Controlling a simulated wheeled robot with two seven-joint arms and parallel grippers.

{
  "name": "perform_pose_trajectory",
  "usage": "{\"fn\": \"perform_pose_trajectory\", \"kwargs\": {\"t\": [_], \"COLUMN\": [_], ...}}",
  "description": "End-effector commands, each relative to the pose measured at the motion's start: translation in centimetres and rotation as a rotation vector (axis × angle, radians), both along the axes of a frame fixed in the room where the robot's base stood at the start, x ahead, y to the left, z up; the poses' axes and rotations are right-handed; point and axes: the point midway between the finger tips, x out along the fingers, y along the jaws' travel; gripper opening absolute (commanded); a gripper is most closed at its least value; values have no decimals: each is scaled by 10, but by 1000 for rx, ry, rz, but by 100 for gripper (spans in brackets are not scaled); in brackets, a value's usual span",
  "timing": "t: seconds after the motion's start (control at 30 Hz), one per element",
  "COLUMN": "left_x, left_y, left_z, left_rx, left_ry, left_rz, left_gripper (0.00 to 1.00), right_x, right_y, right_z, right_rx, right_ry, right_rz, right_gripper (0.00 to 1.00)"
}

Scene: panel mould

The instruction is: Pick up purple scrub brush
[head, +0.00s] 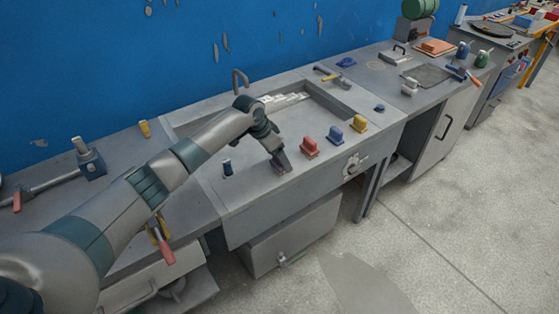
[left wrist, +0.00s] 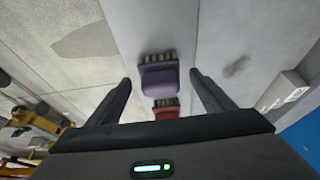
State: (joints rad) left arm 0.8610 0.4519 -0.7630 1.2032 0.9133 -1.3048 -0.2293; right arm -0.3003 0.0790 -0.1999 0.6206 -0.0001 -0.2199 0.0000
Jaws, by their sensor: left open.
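The purple scrub brush (left wrist: 159,79) lies on the grey counter in the left wrist view, its bristles toward the top of the picture. My left gripper (left wrist: 160,76) is open, with one finger on either side of the brush and a gap to each. I cannot tell how far above it the fingertips are. In the head view my left gripper (head: 281,162) points down at the counter and mostly hides the purple brush. A red brush (left wrist: 166,108) lies just beyond the purple one; it also shows in the head view (head: 308,147). My right gripper is not in view.
A blue brush (head: 335,134) and a yellow brush (head: 358,124) continue the row to the right. A small dark blue item (head: 227,167) stands left of the gripper. The counter's front edge is close.

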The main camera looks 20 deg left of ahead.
Motion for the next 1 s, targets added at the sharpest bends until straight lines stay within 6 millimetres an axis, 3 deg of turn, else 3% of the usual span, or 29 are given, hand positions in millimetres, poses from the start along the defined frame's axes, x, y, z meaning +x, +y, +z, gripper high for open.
{"fn": "perform_pose_trajectory", "kwargs": {"t": [0.03, 0.3, 0.77, 0.97, 1.0], "left_x": [0, 7, 7, 7, 7], "left_y": [-1, -5, -5, -5, -5], "left_z": [-3, -24, -25, -25, -25], "left_rx": [1, 0, 0, 0, 0], "left_ry": [4, 1, 1, 1, 1], "left_rz": [1, 2, 1, 1, 1], "left_gripper": [75, 75, 75, 32, 29], "right_x": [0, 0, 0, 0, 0], "right_y": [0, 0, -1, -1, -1], "right_z": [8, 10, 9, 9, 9], "right_rx": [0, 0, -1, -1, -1], "right_ry": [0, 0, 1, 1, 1], "right_rz": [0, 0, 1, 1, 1], "right_gripper": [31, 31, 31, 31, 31]}}
